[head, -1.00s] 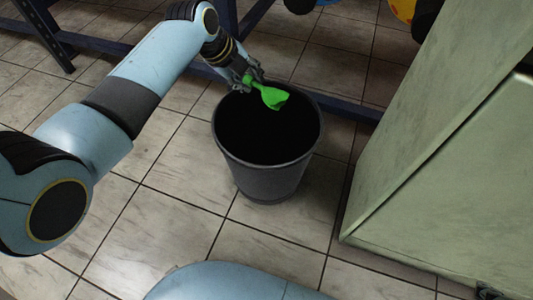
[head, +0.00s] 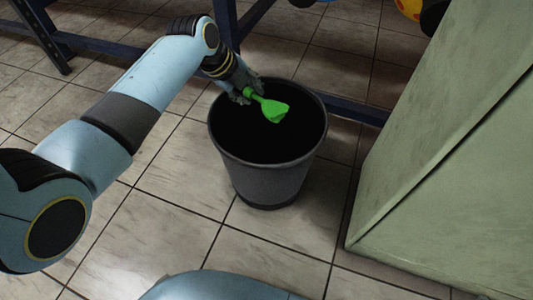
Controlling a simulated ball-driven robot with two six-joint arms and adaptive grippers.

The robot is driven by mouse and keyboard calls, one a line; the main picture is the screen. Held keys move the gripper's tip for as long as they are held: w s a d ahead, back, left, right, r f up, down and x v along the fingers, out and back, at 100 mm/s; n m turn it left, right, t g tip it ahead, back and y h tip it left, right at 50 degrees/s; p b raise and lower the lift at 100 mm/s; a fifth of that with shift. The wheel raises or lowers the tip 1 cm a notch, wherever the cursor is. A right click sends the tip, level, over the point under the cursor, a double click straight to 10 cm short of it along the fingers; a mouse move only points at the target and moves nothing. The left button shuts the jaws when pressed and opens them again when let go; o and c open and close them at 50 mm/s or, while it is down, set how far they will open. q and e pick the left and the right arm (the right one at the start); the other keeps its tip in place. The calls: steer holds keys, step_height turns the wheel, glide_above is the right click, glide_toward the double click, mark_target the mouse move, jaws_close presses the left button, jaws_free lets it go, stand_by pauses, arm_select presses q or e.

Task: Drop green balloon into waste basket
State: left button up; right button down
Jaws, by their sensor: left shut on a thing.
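The green balloon (head: 271,108) is limp and shows in the head view over the dark mouth of the waste basket. My left gripper (head: 247,93) is shut on the narrow end of the balloon, at the basket's far left rim. The balloon's wide end points right and slightly down. The waste basket (head: 262,180) is dark grey, round and upright on the floor; its inside is too dark to make out. My right gripper is not in view.
A pale green cabinet (head: 455,130) stands close to the right of the basket. A dark blue frame bar (head: 357,110) runs low behind the basket. Tiled floor (head: 165,235) is clear in front and to the left.

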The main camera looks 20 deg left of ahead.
arm_select(q)
steer(key=o, duration=0.8)
steer(key=v, duration=1.2)
steer(key=shift+s+f, duration=0.1)
